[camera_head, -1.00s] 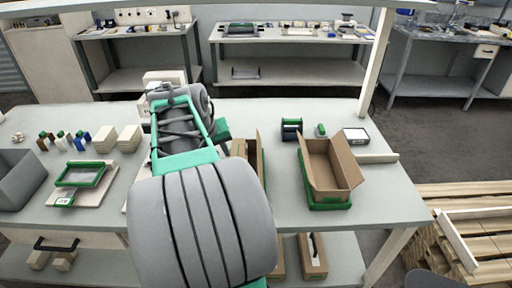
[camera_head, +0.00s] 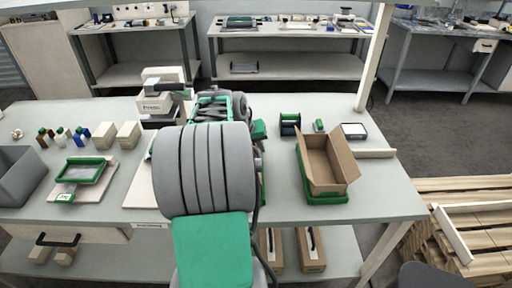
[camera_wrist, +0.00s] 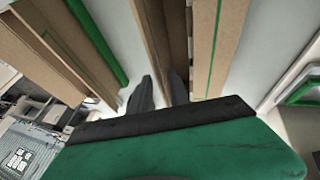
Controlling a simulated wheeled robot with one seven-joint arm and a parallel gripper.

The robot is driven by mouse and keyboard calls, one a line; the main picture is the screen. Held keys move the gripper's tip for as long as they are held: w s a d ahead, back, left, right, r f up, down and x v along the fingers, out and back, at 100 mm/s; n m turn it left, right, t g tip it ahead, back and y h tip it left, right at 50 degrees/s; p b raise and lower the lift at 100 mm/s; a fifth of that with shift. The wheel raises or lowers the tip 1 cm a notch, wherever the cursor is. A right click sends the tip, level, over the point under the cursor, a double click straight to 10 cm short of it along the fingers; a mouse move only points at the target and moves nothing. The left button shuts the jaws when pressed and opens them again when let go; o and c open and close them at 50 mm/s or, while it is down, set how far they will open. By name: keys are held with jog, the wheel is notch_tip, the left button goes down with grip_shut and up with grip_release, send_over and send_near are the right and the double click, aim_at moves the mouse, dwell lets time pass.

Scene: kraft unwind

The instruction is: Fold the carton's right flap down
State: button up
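An open brown carton (camera_head: 322,178) sits in a green tray (camera_head: 325,199) on the right part of the table. Its right flap (camera_head: 343,157) stands up, leaning outward. My gripper's fingers are hidden behind my arm in the head view. In the wrist view my gripper (camera_wrist: 161,76) has its dark fingers apart, close to the upright cardboard panels of a carton (camera_wrist: 228,45). One panel runs between or behind the fingers; I cannot tell whether they touch it. More cardboard (camera_wrist: 50,62) and a green edge (camera_wrist: 97,42) show at the left there.
A black-and-green device (camera_head: 289,124), a small green item (camera_head: 319,125) and a white-topped box (camera_head: 354,131) stand behind the carton. A green-framed tray (camera_head: 84,171), small bottles and pale blocks (camera_head: 128,134) are at the left. The table's front right is clear.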

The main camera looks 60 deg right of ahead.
grip_shut()
dwell(1.2)
